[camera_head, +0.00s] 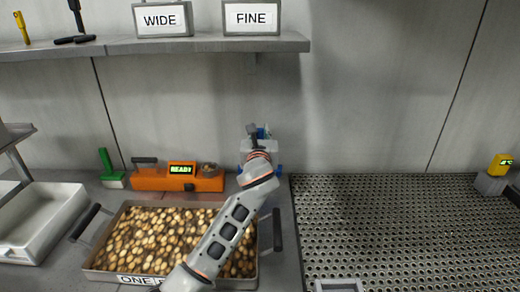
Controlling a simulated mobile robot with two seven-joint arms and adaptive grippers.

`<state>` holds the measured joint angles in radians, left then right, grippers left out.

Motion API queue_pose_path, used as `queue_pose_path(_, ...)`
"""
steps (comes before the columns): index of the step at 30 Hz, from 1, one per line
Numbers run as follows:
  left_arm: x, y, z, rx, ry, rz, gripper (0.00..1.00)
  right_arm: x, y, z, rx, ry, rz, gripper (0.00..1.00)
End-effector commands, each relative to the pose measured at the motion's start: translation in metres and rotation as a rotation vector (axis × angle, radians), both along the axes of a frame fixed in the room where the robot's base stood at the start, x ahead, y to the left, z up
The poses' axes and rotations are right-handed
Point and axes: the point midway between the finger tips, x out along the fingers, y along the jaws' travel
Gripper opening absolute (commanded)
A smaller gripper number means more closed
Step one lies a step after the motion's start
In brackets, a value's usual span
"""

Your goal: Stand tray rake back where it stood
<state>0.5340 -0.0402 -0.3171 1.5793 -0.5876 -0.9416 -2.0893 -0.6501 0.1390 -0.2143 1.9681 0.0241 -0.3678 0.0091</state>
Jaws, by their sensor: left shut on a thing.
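My left gripper (258,133) is at the back of the counter, near the wall, just behind the tray. It is shut on a blue thing, taken to be the tray rake (280,169). Only small blue bits show on both sides of my wrist and at the gripper; the rest is hidden behind my arm. I cannot tell whether it touches the counter. The metal tray (97,262) is full of brown, nut-like pieces and has dark handles. My forearm crosses over its right part. My right gripper is not in view.
An orange unit (150,183) with a lit display and a green brush (112,177) stand behind the tray. A white bin (62,208) is at left, a perforated metal surface (400,230) at right. A shelf (200,43) with WIDE and FINE signs runs above.

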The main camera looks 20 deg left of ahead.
Motion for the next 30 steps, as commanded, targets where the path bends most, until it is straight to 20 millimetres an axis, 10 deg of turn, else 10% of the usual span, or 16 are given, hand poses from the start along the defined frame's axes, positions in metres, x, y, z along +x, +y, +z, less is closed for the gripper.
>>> queue_pose_path(14, 0.0, 0.0, -0.052, 0.0, 0.0, 0.0, 0.0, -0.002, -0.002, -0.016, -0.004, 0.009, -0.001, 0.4)
queue_pose_path(27, 0.0, 0.0, -0.057, 0.001, -0.002, 0.0, 0.0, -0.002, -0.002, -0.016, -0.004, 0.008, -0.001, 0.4)
queue_pose_path(28, 0.0, 0.0, -0.057, 0.0, -0.001, 0.0, 0.25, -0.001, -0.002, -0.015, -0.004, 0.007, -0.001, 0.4)
queue_pose_path(30, 0.0, 0.0, -0.057, 0.0, -0.001, 0.0, 0.34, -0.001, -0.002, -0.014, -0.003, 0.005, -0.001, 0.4)
